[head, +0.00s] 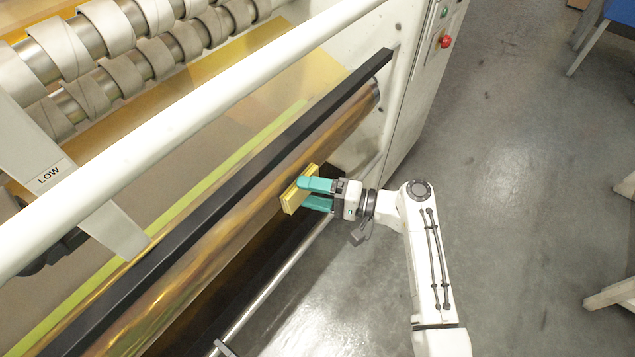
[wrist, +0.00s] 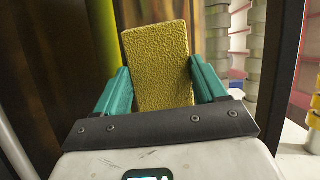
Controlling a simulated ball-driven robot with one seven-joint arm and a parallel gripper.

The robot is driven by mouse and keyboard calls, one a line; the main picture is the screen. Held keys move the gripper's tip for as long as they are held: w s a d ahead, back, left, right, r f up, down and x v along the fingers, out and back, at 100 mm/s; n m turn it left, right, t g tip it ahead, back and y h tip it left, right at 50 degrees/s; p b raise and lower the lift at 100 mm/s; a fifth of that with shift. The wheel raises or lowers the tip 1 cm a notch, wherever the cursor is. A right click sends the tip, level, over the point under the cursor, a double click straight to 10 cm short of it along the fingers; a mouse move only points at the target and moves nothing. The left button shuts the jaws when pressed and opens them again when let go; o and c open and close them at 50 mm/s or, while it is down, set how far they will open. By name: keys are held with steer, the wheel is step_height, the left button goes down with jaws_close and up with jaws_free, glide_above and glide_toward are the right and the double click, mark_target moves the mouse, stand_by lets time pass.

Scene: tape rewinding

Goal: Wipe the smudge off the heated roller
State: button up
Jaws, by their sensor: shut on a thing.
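My gripper (head: 316,194) has teal fingers and is shut on a yellow sponge-like block (head: 294,195). In the wrist view the gripper (wrist: 163,92) has one finger at each side of the block (wrist: 158,62), which has a rough, pitted face and tilts slightly. The heated roller (head: 225,232) is a long, shiny copper-gold cylinder running diagonally across the head view. The block is at the roller's lower-right side; I cannot tell whether it touches. No smudge can be made out on the visible part of the roller, and the block and gripper hide part of it.
A black bar (head: 215,205) runs along the roller's upper side. A white rail (head: 190,125) crosses above it, and a thin metal bar (head: 275,285) runs below. The machine's side panel (head: 425,75) has a red button (head: 445,41). Grey floor (head: 530,200) is open at the right.

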mark_target(274, 211)
steer(key=shift+s+a+p, duration=0.8)
steer(key=shift+s+a, duration=0.2)
steer(key=shift+s, duration=0.35)
steer(key=shift+s+a+p, duration=0.75)
steer(key=shift+s+a, duration=0.25)
steer(key=shift+s, duration=0.3)
steer(key=s+d+p, duration=0.1)
steer(key=s+d, duration=0.2)
steer(key=d, duration=0.1)
steer(key=shift+s+d+p, duration=0.35)
steer(key=shift+d+p, duration=0.05)
steer(key=shift+d, duration=0.1)
steer(key=shift+s+d+p, duration=0.4)
steer(key=shift+s+d, duration=0.5)
steer(key=shift+d, duration=0.2)
